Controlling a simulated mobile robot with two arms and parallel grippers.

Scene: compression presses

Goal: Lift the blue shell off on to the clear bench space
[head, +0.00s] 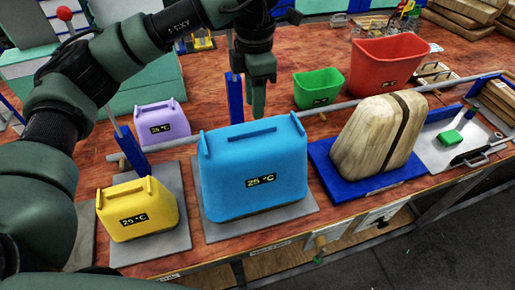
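The blue shell (252,178) is a large box-like cover with a raised handle bar on top and a "25 °C" display on its front. It sits upright on a grey plate (305,212) in the middle of the bench. My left gripper (258,112) points down just above the shell's top edge in the picture and looks apart from its handle. Its fingers show edge-on, so I cannot tell whether they are open or shut. Whatever is under the shell is hidden. My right gripper is not in view.
A yellow shell (140,210) and a purple one (163,122) stand to the left. A wooden form (372,135) on a blue plate (340,190) stands right. Red (378,67) and green (318,88) bins stand behind. A grey rail (335,106) crosses behind. Bare bench (305,50) shows farther back.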

